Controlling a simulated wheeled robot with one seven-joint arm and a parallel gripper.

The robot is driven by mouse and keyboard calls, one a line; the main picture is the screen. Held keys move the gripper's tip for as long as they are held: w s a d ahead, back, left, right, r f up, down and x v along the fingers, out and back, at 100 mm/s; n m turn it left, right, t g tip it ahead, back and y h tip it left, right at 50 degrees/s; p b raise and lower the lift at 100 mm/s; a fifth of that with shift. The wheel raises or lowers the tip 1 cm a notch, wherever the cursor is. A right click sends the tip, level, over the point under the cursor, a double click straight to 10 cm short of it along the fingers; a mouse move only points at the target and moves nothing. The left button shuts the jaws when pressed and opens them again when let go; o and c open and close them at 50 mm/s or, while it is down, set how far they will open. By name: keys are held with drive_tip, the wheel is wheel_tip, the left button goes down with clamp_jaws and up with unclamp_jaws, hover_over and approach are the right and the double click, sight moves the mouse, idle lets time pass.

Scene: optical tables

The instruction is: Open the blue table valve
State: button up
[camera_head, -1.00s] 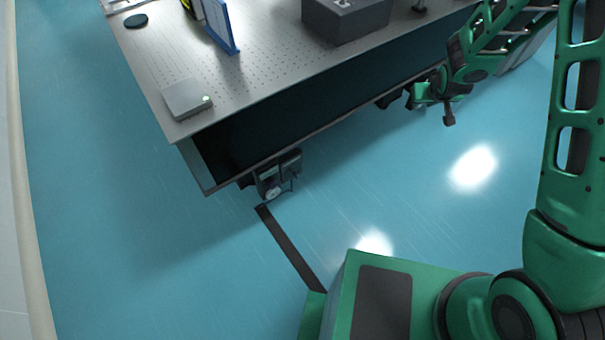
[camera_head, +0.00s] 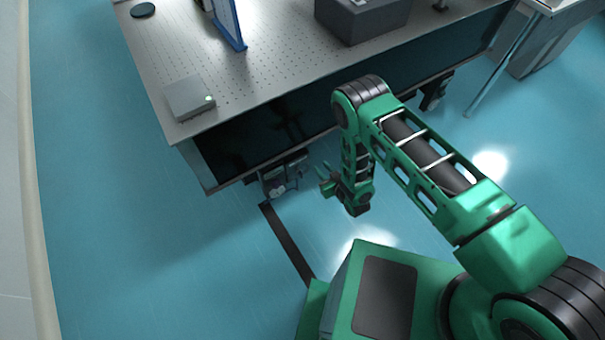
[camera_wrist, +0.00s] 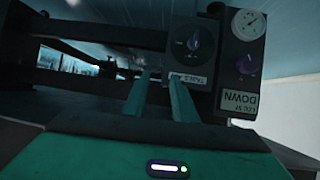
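The blue table valve (camera_wrist: 194,42) shows in the wrist view as a small bluish knob on a dark round dial on a black panel. A label (camera_wrist: 188,79) with upside-down text sits by it. My gripper (camera_wrist: 161,88) is open and empty; its two green fingers are apart, below and left of the knob, and do not hold it. In the head view my gripper (camera_head: 328,178) hangs right of the valve panel (camera_head: 272,184), which is below the table's front edge. The knob itself is too small to tell there.
The optical table (camera_head: 280,80) overhangs the panel and carries a grey box (camera_head: 190,98). Blue floor (camera_head: 130,250) is free at left.

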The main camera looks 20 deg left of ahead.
drive_tip(key=n+y, duration=0.1)
drive_tip(key=y, duration=0.1)
approach(301, 175)
drive_tip(key=x, duration=0.8)
drive_tip(key=shift+w, duration=0.35)
drive_tip(key=shift+a, duration=0.1)
clamp_jaws()
